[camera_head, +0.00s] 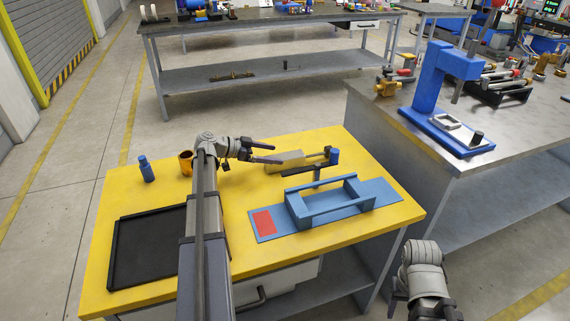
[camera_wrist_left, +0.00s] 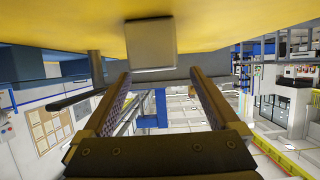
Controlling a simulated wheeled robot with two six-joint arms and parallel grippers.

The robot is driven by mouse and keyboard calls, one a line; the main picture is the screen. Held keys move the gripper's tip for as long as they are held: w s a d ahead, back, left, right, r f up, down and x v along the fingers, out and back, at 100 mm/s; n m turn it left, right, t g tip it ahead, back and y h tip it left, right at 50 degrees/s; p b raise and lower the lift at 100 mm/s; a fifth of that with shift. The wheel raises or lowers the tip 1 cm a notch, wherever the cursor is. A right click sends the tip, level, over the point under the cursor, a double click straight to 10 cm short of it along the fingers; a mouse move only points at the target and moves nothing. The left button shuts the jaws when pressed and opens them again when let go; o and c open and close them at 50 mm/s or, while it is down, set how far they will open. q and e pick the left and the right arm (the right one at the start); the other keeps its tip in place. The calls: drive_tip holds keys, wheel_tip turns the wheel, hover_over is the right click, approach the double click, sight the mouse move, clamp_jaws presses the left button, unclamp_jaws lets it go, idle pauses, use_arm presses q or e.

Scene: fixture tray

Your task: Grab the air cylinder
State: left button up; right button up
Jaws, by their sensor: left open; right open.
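A tan block-shaped body with a thin rod on its right, which looks like the air cylinder (camera_head: 287,160), lies on the yellow table behind the blue fixture. My left gripper (camera_head: 272,152) is open and empty, just left of that body, with its two dark fingers apart. In the left wrist view, the fingers (camera_wrist_left: 151,82) are spread, and a pale block face (camera_wrist_left: 150,45), probably the cylinder's end, sits ahead between them under the yellow surface. I cannot tell whether they touch it. My right arm shows at the lower right of the head view; its fingers are out of frame.
On the yellow table (camera_head: 250,185) stand a black tray (camera_head: 150,250), a blue bottle-like part (camera_head: 147,168), a brass cup (camera_head: 186,163), and a blue fixture (camera_head: 375,190) with a red patch. A blue-topped post (camera_head: 334,156) is near the rod. A grey bench (camera_head: 400,115) is right.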

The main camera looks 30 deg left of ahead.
sight(284, 156)
use_arm(q)
drive_tip(key=shift+b+x, duration=0.95)
drive_tip(key=shift+x, duration=1.65)
drive_tip(key=shift+s+d+r, duration=0.1)
drive_tip(key=shift+s+d, duration=0.05)
drive_tip(key=shift+c, duration=0.2)
clamp_jaws()
